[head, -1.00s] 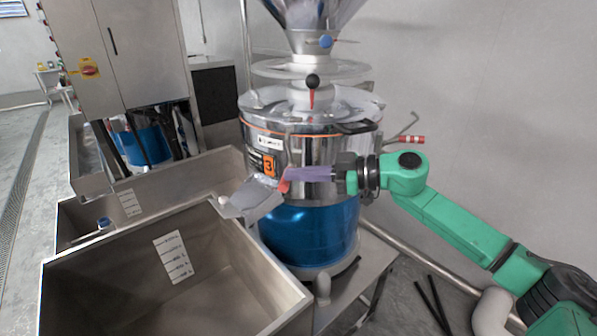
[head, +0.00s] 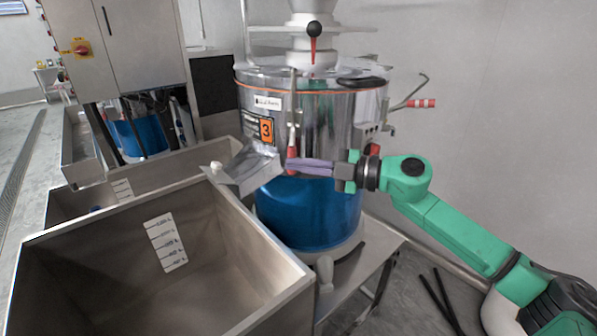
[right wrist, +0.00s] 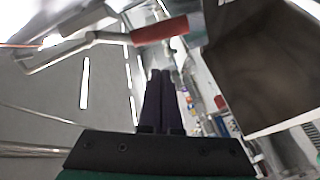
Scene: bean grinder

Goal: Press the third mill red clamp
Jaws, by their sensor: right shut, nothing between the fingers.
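The third mill (head: 340,115) is a steel drum over a blue base (head: 310,212), with an orange label "3" on its front. A red clamp (head: 292,150) hangs nearly upright on a metal rod at the drum's front. My right gripper (head: 290,165) comes in from the right with its purple fingers shut and empty. Its tips are at the clamp's red lower end; I cannot tell if they touch. In the right wrist view a red handle (right wrist: 160,29) on a bent metal rod lies beyond the shut fingertips (right wrist: 161,72). My left gripper is not in view.
Another red-gripped lever (head: 421,103) sticks out at the drum's right side. A steel bin (head: 235,205) stands in front at left, with the mill's spout (head: 245,168) over its edge. A steel cabinet (head: 130,45) is behind. A grey wall is at right.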

